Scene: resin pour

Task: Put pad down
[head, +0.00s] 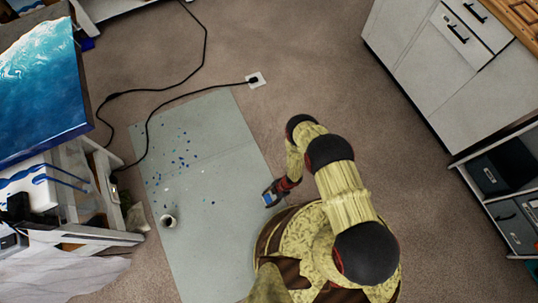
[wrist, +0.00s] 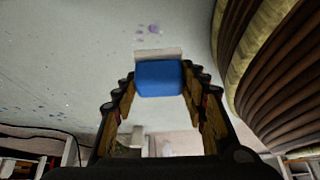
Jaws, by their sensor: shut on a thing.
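The pad (head: 268,198) is a small blue block with a pale face. My gripper (head: 273,192) is shut on it and holds it over the right side of the pale grey floor sheet (head: 220,240). In the wrist view the blue pad (wrist: 160,79) sits between the two fingers of my gripper (wrist: 160,85). Its pale strip (wrist: 158,53) points away from the palm, toward the sheet. I cannot tell how far above the sheet the pad is.
Paint spots and a small cup (head: 168,221) are on the sheet's left part. A table with a blue artwork (head: 40,85) stands left. White cabinets (head: 425,65) stand right.

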